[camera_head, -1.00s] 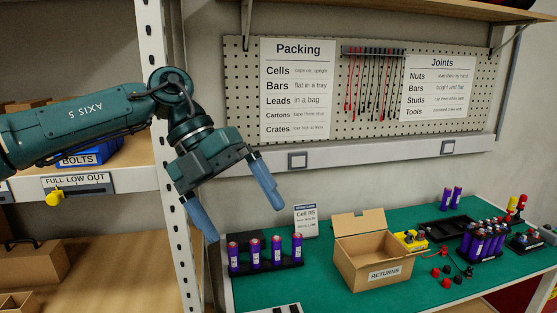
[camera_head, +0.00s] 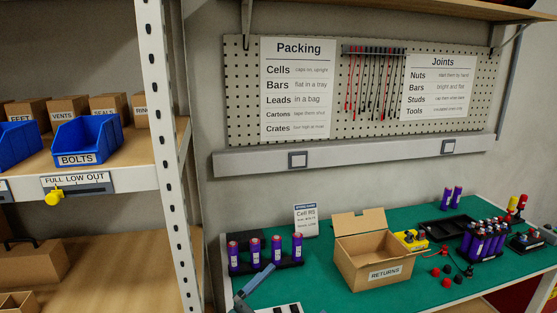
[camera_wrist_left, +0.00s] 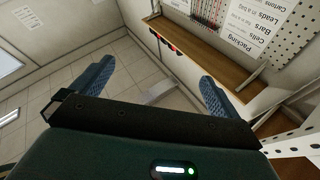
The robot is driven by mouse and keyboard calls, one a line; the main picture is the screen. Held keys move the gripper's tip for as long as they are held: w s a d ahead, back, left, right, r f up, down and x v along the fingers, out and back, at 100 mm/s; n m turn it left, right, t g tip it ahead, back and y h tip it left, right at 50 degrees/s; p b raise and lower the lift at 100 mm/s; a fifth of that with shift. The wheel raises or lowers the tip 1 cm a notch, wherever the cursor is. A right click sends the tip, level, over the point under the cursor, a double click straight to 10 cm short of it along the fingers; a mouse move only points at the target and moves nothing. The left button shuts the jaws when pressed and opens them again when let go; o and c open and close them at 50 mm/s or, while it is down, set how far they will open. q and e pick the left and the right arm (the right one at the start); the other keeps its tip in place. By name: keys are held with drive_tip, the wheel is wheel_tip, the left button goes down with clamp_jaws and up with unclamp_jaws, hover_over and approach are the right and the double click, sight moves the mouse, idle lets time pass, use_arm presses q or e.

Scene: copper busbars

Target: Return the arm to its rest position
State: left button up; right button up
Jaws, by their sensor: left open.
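The rest of that arm is out of the head view. My right gripper is not in view.
A green-topped bench (camera_head: 325,290) holds purple cells (camera_head: 255,252) in a black holder, an open cardboard returns box (camera_head: 370,262) and other parts. A shelf rack with a white upright (camera_head: 165,150) and blue bolts bin (camera_head: 86,140) stands left. The space before the pegboard (camera_head: 365,85) is clear.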

use_arm(q)
drive_tip(key=s+a+f+n+g+y, duration=0.1)
drive_tip(key=s+a+f+n+y, duration=0.2)
drive_tip(key=f, duration=0.6)
drive_tip(key=s+a+f+n+g+y, duration=0.2)
drive_tip(key=s+a+f+n+y, duration=0.2)
drive_tip(key=s+a+f, duration=0.4)
drive_tip(key=s+a+f+n+g+y, duration=0.2)
drive_tip(key=s+a+f+y, duration=0.4)
drive_tip(key=f, duration=0.4)
drive_tip(key=shift+s+f+n, duration=0.35)
drive_tip(key=shift+s+n, duration=0.05)
drive_tip(key=shift+n, duration=0.4)
drive_tip(key=shift+a, duration=0.1)
